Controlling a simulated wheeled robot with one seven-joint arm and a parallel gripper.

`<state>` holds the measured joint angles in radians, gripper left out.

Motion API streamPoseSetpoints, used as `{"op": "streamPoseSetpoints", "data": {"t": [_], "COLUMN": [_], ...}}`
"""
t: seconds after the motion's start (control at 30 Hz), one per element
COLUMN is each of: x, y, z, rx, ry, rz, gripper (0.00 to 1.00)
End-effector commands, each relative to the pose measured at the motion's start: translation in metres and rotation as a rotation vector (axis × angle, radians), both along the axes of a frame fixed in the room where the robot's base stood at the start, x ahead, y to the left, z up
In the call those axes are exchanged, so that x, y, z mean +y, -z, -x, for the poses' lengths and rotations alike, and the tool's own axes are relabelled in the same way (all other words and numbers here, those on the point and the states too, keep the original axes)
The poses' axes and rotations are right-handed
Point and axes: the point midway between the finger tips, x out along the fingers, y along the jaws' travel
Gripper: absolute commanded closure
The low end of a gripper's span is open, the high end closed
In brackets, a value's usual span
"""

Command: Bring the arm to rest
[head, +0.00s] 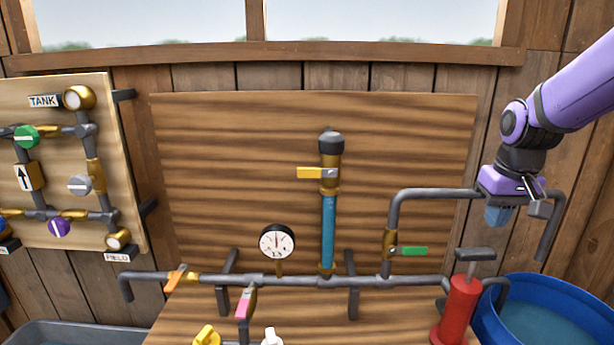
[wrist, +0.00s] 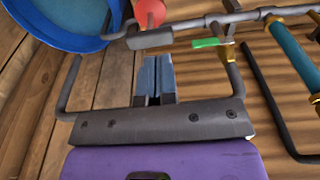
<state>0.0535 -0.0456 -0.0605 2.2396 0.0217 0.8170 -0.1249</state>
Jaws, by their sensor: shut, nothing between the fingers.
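My purple arm reaches in from the upper right of the head view. My gripper (head: 498,214) hangs at its end with blue fingers, in front of the grey pipe on the right and above the blue tub. In the wrist view my gripper (wrist: 154,68) has its two blue fingers pressed together with nothing between them. Beyond the fingertips in that view are the red pump (wrist: 150,12) and its dark handle (wrist: 150,38). Whether my gripper touches the pipe cannot be told.
A blue tub (head: 572,285) stands at lower right beside the red pump (head: 458,310). Pipes carry a green-handled valve (head: 412,251), yellow-handled valve (head: 312,173), orange-handled valve (head: 177,279) and pink-handled valve (head: 243,304). A gauge (head: 277,242) sits mid-pipe. A valve board (head: 130,190) hangs left.

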Motion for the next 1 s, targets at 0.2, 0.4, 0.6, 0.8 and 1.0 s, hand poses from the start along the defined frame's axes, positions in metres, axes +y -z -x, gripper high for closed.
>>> {"op": "streamPoseSetpoints", "data": {"t": [0.2,0.4,0.6,0.8,1.0], "x": [0.016,0.028,0.037,0.043,0.045], "y": [-0.042,-0.066,-0.079,-0.082,-0.082], "z": [0.053,0.103,0.152,0.188,0.202], "rx": [-0.093,-0.172,-0.25,-0.308,-0.329], "ry": [-0.002,-0.004,-0.004,-0.003,-0.001], "rz": [0.0,-0.001,0.0,0.002,0.002], "gripper": [1.0,1.0,1.0,1.0,1.0]}}
